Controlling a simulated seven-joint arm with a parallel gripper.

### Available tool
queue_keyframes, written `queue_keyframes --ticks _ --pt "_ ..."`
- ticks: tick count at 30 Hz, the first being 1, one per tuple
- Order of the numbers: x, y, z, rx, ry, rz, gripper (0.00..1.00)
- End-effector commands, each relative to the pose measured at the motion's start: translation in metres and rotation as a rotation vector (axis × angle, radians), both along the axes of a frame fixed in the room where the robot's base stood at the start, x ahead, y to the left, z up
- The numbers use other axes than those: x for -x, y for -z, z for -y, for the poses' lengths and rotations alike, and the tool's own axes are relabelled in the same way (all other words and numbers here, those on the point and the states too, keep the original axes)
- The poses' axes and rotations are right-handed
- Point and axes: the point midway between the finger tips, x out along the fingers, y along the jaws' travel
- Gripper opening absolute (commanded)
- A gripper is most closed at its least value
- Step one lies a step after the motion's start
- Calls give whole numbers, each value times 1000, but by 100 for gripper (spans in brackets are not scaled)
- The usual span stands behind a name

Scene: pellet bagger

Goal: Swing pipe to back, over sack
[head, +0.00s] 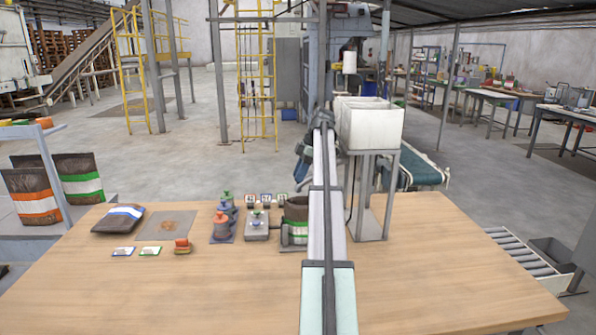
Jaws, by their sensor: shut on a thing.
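A brown sack with a green and white band (295,217) stands upright in a holder at the middle of the table, its right side hidden by my arm. My gripper (304,152) is at the far end of my outstretched arm, above and beyond the sack; only dark parts of it show, and its fingertips are mostly hidden. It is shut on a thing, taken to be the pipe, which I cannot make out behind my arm. White twin hoppers (372,127) stand on a grey frame just right of my arm.
The wooden table (180,300) is clear in front. A roller conveyor (520,253) lies right; a green belt (418,170) runs behind.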

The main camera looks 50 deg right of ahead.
Motion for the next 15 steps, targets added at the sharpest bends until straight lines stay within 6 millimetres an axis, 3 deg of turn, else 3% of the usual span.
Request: queue_keyframes --ticks 15 --pt "8 0 -3 2 -50 -1 0"
